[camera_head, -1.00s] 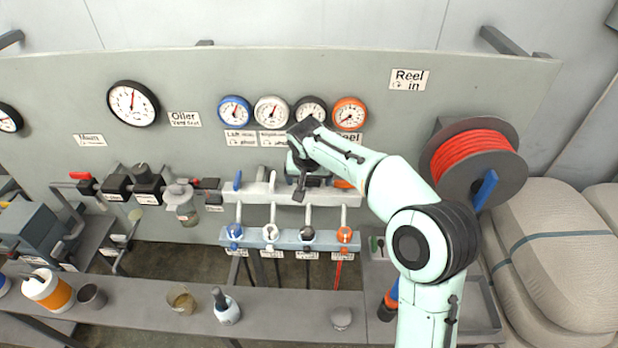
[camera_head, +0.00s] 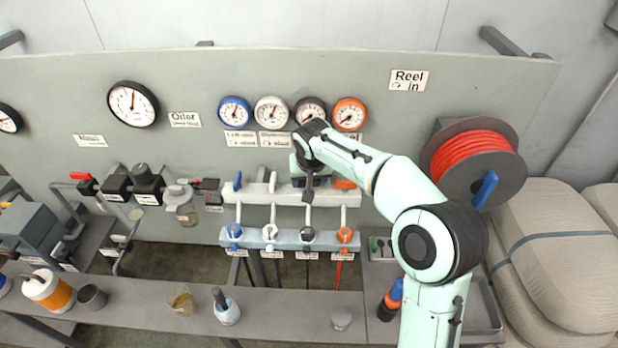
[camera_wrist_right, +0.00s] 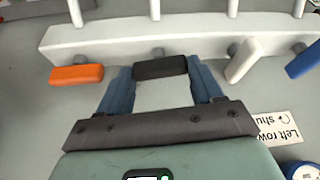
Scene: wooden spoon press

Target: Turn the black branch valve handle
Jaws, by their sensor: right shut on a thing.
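The black branch valve handle (camera_wrist_right: 160,67) lies crosswise in the right wrist view, on the pale manifold bar (camera_wrist_right: 120,38). My right gripper (camera_wrist_right: 160,72) has a blue finger at each end of the handle and is shut on it. In the head view my right gripper (camera_head: 309,178) is over the manifold (camera_head: 262,194) below the black gauge (camera_head: 310,112), and hides the black handle. The orange handle (camera_wrist_right: 76,74), white handle (camera_wrist_right: 243,61) and blue handle (camera_wrist_right: 303,60) sit beside it in the wrist view. My left gripper is not in view.
A reel with red hose (camera_head: 472,160) and a blue crank (camera_head: 485,190) is right of my arm. A lower rail (camera_head: 288,238) carries several coloured couplings. A bench (camera_head: 265,305) in front holds a mug and bottles. Stacked beige bags (camera_head: 555,240) stand at far right.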

